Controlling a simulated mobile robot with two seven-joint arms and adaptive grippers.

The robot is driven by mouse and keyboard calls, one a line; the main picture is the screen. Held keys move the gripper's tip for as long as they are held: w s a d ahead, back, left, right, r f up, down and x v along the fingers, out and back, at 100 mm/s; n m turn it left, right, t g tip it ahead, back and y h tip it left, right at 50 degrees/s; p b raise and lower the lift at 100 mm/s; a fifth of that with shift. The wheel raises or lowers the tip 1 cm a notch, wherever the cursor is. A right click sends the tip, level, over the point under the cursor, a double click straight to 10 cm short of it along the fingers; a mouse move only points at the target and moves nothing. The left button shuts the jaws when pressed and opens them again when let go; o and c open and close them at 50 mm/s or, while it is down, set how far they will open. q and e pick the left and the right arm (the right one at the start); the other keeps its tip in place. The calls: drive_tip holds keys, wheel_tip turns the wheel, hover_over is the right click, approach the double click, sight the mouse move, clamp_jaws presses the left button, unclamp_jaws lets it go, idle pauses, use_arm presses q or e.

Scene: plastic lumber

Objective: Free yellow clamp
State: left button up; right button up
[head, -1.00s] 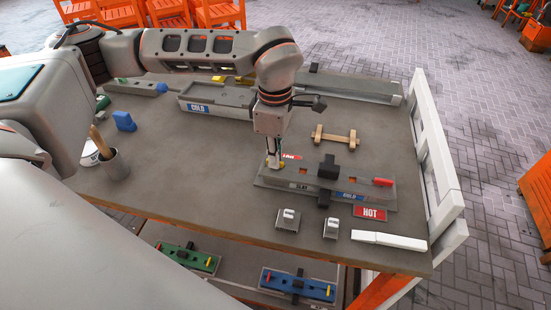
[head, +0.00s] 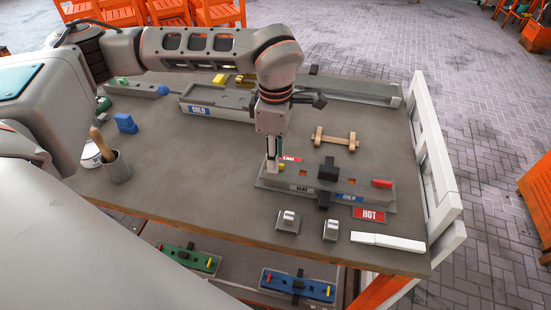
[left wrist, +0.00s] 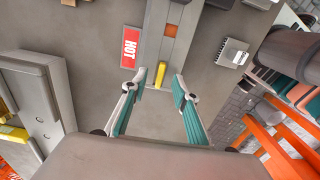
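The yellow clamp (left wrist: 161,75) is a small upright-looking yellow piece at the near end of a grey fixture in the left wrist view. In the head view that grey fixture (head: 385,205) stands at the table's front right, with a red clamp (head: 382,183) at its right end. My left gripper (head: 272,170) points down over the fixture's left end. In the left wrist view its two fingers (left wrist: 156,88) are apart, one on each side of the yellow clamp, with visible gaps. In the head view the fingers hide the yellow clamp. My right gripper is in neither view.
A grey tray with a COLD label (head: 199,108) stands behind. A wooden piece (head: 335,139), two small grey blocks (head: 288,222) and a white bar (head: 388,241) lie nearby.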

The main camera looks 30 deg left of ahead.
use_arm(q)
drive_tip(key=shift+r+p, duration=1.85)
drive_tip(key=shift+r, duration=1.05)
